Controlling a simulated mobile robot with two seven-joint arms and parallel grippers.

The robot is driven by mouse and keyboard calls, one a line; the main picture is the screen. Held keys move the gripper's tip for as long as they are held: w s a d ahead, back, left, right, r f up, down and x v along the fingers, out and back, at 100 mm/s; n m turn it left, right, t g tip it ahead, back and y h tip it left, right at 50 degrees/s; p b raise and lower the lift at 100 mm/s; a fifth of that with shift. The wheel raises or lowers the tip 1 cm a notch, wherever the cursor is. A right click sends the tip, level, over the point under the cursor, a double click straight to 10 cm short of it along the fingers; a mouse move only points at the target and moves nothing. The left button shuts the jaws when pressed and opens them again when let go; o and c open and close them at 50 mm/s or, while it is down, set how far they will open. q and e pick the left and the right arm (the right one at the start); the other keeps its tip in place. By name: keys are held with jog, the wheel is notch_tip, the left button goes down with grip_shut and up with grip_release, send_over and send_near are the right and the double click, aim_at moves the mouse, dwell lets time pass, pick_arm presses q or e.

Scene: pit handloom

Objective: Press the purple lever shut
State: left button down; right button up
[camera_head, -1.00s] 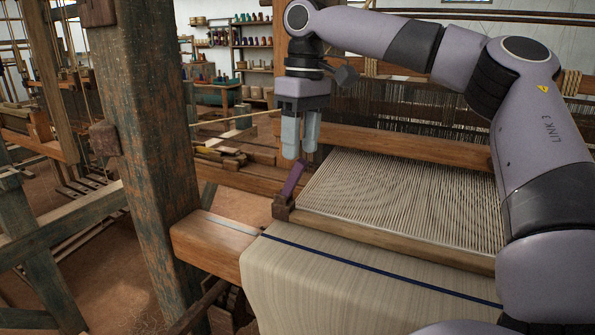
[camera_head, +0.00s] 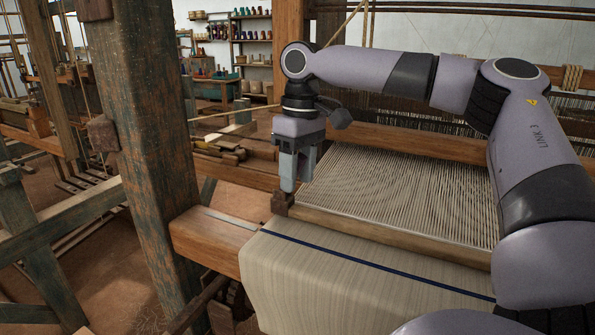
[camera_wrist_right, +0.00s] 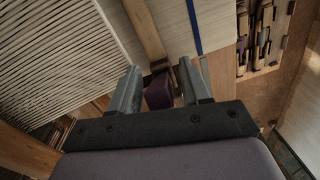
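The purple lever shows in the right wrist view (camera_wrist_right: 158,97), between the two fingers of my right gripper (camera_wrist_right: 159,70). A narrow gap seems to lie on either side of it, and I cannot tell whether a finger touches it. In the head view my right gripper (camera_head: 297,182) points down just above the brown lever block (camera_head: 281,204) at the left end of the wooden cloth bar (camera_head: 370,228). There its fingers hide the lever. The gripper is open. My left gripper is not in view.
Taut pale warp threads (camera_head: 400,190) spread to the right of the gripper. Woven cloth with a blue stripe (camera_head: 350,258) hangs over the front beam (camera_head: 205,238). A thick worn wooden post (camera_head: 150,150) stands to the left.

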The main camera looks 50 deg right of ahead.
grip_shut()
jog(key=shift+s, duration=0.1)
jog(key=shift+s+d+f+t+y, duration=0.1)
jog(key=shift+s+f+t+y, duration=0.1)
jog(key=shift+t, duration=0.35)
jog(key=shift+s+d+f+t+y, duration=0.1)
jog(key=shift+s+t, duration=0.1)
jog(key=shift+t, duration=0.35)
jog(key=shift+s+f+t+y, duration=0.25)
jog(key=shift+f+t, duration=0.15)
jog(key=shift+t, duration=0.4)
jog(key=shift+s+f+t+y, duration=0.25)
jog(key=shift+f+t, duration=0.1)
jog(key=shift+t, duration=0.45)
